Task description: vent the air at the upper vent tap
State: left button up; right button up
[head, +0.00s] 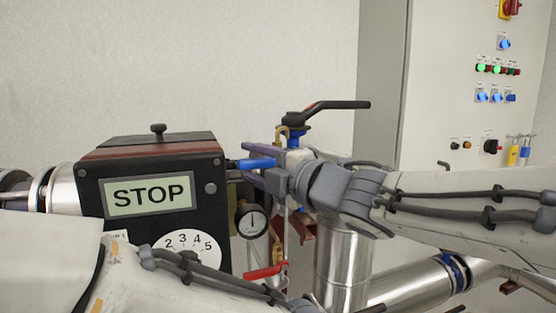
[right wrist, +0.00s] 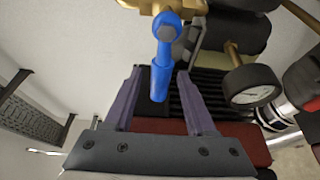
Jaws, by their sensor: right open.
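The upper vent tap has a blue lever (head: 256,163), which lies level beside the black box in the head view. In the right wrist view the blue lever (right wrist: 161,72) hangs down from a brass fitting (right wrist: 190,4) at the top edge. My right gripper (head: 246,162) is open, with its purple fingers around the lever. In the right wrist view my right gripper (right wrist: 160,76) has one finger on each side of the lever, with gaps showing. My left arm crosses the bottom left of the head view; its gripper does not show.
A black box (head: 90,190) with a STOP display stands at left. A pressure gauge (head: 252,221) and a red lever (head: 264,271) sit below the tap. A black-handled valve (head: 335,106) rises behind my right gripper. A control cabinet (head: 440,90) stands at right.

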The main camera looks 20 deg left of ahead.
grip_shut()
dwell(1.4)
